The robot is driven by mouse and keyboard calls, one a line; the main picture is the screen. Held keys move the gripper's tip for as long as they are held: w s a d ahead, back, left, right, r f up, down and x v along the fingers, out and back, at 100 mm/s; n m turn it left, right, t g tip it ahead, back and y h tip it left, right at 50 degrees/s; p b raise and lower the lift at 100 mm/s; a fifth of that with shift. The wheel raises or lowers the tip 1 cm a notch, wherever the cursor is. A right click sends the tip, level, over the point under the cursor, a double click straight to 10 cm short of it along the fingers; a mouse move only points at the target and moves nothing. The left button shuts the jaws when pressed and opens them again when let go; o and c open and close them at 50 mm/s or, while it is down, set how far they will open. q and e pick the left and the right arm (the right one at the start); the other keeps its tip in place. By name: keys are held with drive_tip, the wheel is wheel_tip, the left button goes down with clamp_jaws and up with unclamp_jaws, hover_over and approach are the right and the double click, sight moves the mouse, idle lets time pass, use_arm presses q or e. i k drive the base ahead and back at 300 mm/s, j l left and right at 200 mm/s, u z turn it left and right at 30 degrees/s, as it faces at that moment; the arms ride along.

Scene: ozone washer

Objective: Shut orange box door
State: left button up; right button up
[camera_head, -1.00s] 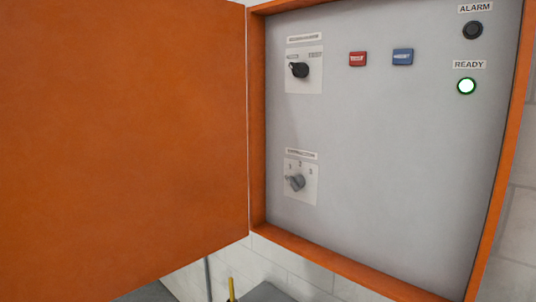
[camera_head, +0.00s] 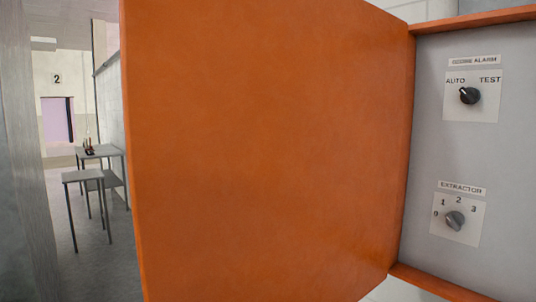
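The orange box door (camera_head: 265,150) stands wide open and fills the middle of the head view. Its hinge side is on the right, against the orange box (camera_head: 450,285), and its free edge is on the left. Part of the box's grey inner panel (camera_head: 420,140) shows at the right, with a black AUTO/TEST knob (camera_head: 469,96) and a grey extractor knob (camera_head: 454,220). Neither of my grippers is in view.
Left of the door's free edge, a grey vertical surface (camera_head: 22,160) stands close. Beyond it is a room with small grey tables (camera_head: 84,176), open floor (camera_head: 95,265) and a purple doorway (camera_head: 57,120).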

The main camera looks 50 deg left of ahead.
sight(263, 138)
drive_tip(key=j+z, duration=0.1)
drive_tip(key=j, duration=0.35)
drive_tip(key=k+j, duration=0.1)
drive_tip(key=j, duration=0.35)
drive_tip(key=j+z, duration=0.15)
drive_tip(key=j, duration=0.3)
drive_tip(key=k+j, duration=0.15)
drive_tip(key=j, duration=0.25)
drive_tip(key=k+j+z, duration=0.15)
drive_tip(key=j, duration=0.3)
drive_tip(key=i, duration=0.05)
